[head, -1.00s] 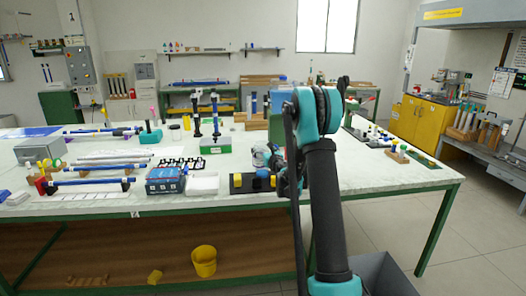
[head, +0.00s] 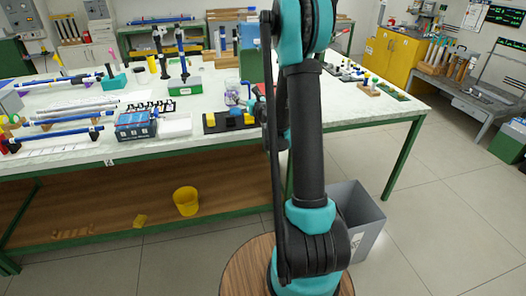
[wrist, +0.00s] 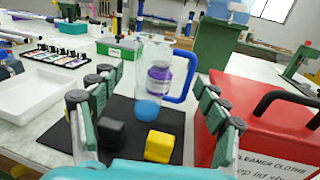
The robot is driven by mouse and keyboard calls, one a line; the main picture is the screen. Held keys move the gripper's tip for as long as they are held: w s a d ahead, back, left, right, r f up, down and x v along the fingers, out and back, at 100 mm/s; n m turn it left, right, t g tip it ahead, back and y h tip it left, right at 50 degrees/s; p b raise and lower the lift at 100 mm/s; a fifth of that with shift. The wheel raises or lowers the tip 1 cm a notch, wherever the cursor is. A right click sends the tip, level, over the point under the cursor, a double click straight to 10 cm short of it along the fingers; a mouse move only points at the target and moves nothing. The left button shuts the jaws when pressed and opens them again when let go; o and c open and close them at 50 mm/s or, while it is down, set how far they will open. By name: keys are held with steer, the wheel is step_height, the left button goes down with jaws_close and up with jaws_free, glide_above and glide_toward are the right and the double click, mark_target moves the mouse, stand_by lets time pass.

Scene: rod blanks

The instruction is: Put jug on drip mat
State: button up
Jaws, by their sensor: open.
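The jug (wrist: 152,92) is clear and upright, with a blue handle on its right side and blue at its bottom. A purple and white shape shows in or through it. In the head view the jug (head: 232,93) stands on the table. A black mat (wrist: 60,135), which looks like the drip mat, lies in front of it with a black block and a yellow block on it. I cannot tell if the jug's base touches the mat. My gripper (wrist: 153,118) is open and empty, fingers spread left and right, with the jug beyond and between them.
A red lidded box (wrist: 265,115) with a black handle is close on the right. A white tray (wrist: 22,98) lies to the left. A green-based stand (wrist: 118,47) and a green container (wrist: 215,42) are behind. A yellow bucket (head: 186,201) stands under the table.

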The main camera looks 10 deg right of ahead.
steer(key=s+d+r+m+h, duration=0.5)
steer(key=d+m, duration=0.1)
steer(key=m, duration=0.5)
steer(key=s+d+f+m+g+h, duration=0.3)
steer(key=s+d+m+g+h, duration=0.1)
steer(key=s+m, duration=0.7)
steer(key=s+a+f+m+g+y, duration=0.1)
steer(key=s+a+f+m+g, duration=0.2)
steer(key=s, duration=0.6)
steer(key=s+a+f+m+g+y, duration=0.2)
steer(key=s+a+f+m+g, duration=0.1)
steer(key=s+f+m, duration=0.4)
steer(key=s+a+f+m+g+y, duration=0.2)
steer(key=s+f+m, duration=0.3)
steer(key=s, duration=0.6)
steer(key=shift+s+a+f+m+g, duration=0.25)
steer(key=shift+a+m+g, duration=0.15)
steer(key=shift+a+g, duration=0.4)
steer(key=shift+a, duration=0.1)
